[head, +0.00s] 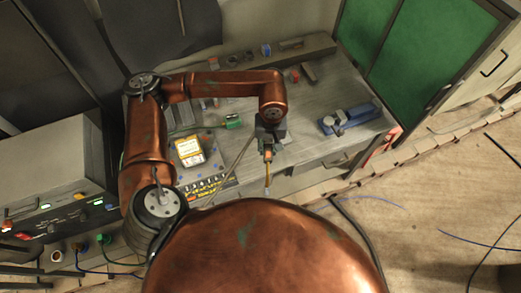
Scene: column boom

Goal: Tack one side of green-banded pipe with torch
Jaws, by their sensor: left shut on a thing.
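My left gripper (267,148) hangs over the front part of the workbench, its arm coming in from the left. It is shut on the torch, whose thin brass-coloured neck (268,172) points down toward the picture's bottom. The tip looks free of contact, though its height is hard to judge. A small green piece (233,121) lies on the bench left of the gripper. I cannot tell whether it belongs to the green-banded pipe, and no pipe shows clearly. My right gripper is out of view.
The grey workbench (315,92) holds a blue vise (350,118) at right and a yellow-and-white box (189,150) at left. Small parts line the back ledge. A machine with lit buttons (45,190) stands at left. Cables cross the floor at right.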

